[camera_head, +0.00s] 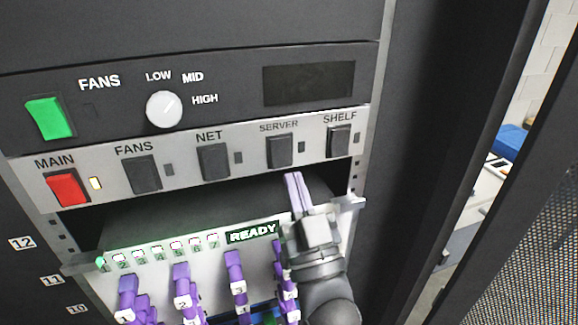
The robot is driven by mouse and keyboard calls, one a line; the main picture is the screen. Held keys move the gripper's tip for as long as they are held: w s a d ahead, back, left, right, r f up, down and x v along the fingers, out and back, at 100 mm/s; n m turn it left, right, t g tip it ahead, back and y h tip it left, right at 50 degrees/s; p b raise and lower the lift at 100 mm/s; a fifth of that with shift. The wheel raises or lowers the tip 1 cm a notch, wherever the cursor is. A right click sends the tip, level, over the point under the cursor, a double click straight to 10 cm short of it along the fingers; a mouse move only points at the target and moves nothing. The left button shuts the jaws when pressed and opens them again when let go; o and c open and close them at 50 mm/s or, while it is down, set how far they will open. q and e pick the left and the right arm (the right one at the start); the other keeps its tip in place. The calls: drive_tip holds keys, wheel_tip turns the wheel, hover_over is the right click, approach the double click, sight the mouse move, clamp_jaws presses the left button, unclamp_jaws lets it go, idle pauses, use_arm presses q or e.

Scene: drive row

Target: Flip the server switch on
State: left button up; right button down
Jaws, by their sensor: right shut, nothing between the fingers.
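The server switch (279,151) is a dark grey rocker under the label SERVER on the silver switch panel (180,176). The small indicator beside it on the right is dark. My right gripper (293,181) comes up from below with its purple fingers shut and nothing between them. The fingertips are just below the server switch, slightly to its right in the picture. I cannot tell whether they touch anything. My left gripper is not in view.
The red MAIN switch (67,189) has a lit indicator. Dark FANS (142,174), NET (214,161) and SHELF (339,140) switches flank the server switch. Below, a drive unit shows a READY sign (252,233) and purple handles. An open rack door (520,230) stands at right.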

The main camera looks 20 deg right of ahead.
sight(281, 153)
drive_tip(key=shift+w+a+f, duration=0.1)
drive_tip(key=shift+w+f, duration=0.05)
drive_tip(key=shift+w, duration=0.6)
drive_tip(key=shift+w+f, duration=0.15)
drive_tip(key=shift+w, duration=0.55)
